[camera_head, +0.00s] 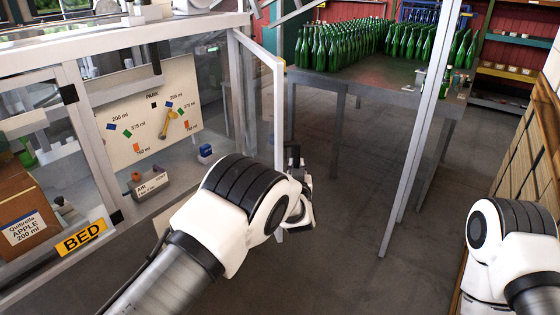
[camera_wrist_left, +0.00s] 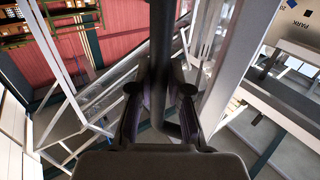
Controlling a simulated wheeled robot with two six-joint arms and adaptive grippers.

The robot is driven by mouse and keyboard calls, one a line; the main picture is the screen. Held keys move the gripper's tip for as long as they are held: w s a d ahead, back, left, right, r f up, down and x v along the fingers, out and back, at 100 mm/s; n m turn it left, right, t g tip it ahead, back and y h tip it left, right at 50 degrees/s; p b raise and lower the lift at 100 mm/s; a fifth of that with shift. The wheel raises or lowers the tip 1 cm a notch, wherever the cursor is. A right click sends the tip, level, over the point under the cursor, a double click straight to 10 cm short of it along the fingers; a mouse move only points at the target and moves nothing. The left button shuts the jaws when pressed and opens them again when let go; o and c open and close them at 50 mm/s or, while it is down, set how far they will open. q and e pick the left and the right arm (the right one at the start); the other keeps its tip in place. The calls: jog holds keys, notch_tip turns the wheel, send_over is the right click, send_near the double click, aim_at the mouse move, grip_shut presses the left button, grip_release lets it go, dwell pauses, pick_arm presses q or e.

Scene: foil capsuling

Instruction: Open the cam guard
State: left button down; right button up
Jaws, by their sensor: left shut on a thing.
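The cam guard (camera_head: 279,105) is a clear panel in a pale metal frame at the right end of the machine enclosure. It stands at an angle to the front frame, swung outward. My left gripper (camera_head: 297,180) is at the guard's free edge, in the lower middle of the head view. In the left wrist view, its fingers (camera_wrist_left: 160,98) are closed around a dark upright bar (camera_wrist_left: 162,50), which looks like the guard's handle. My wrist hides part of the guard's lower edge. My right gripper is out of view; only part of that arm shows at lower right.
Inside the enclosure is a white dial panel (camera_head: 152,112) with a yellow pointer (camera_head: 168,124). A grey AIR/VENT box (camera_head: 150,186) sits below it. A table (camera_head: 375,82) with many green bottles stands behind. A metal post (camera_head: 425,130) rises right of the guard, with open floor between.

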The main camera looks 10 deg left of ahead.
pick_arm(q)
jog(key=shift+w+d, duration=0.15)
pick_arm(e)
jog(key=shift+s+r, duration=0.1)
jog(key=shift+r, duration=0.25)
pick_arm(q)
jog(key=shift+d, duration=0.1)
jog(key=c, duration=1.1)
grip_release()
jog(key=shift+w+f, duration=0.1)
jog(key=shift+w, duration=0.1)
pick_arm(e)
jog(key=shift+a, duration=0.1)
